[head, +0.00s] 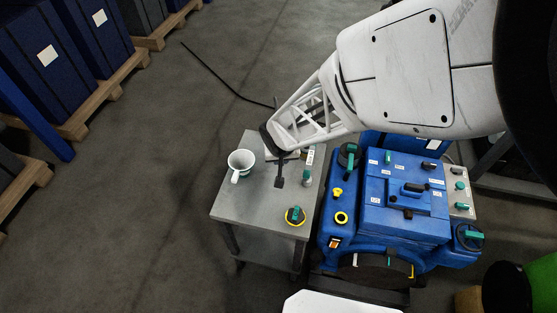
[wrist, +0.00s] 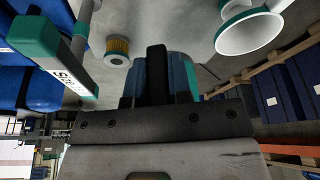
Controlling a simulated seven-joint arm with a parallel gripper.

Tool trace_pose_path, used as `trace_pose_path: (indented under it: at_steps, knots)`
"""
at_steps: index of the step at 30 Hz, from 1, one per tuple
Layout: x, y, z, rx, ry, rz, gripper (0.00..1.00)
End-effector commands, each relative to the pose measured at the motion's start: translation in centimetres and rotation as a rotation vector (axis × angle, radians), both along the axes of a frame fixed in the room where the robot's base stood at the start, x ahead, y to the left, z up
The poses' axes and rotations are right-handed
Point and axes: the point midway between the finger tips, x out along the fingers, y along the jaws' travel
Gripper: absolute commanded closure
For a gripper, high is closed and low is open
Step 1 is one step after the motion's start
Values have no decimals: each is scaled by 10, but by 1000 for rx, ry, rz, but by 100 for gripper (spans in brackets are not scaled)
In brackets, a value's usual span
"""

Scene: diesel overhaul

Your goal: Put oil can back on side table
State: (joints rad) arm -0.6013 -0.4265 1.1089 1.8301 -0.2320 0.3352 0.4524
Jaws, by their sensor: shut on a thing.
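My gripper (head: 280,178) is over the back part of the grey side table (head: 232,207). In the wrist view, a blue-grey body with a teal edge, most likely the oil can (wrist: 181,78), shows behind the dark finger. My gripper is shut on it, and the finger and palm hide most of it. In the head view I cannot clearly make out the held can. Whether its base touches the tabletop cannot be told.
A white cup-shaped vessel (head: 240,163) stands left of my gripper. The blue engine (head: 400,205) adjoins the table. The table's front left is clear.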

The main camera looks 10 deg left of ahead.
Motion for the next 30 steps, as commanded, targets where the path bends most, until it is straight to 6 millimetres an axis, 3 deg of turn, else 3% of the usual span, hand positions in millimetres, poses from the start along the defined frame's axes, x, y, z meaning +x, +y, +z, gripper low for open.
trace_pose_path:
  at_steps: [7,22,30]
  knots:
    - [-21,3,-3,6,-10,33,100]
    - [-23,3,-7,6,-10,36,100]
    - [-23,3,-35,6,-9,35,100]
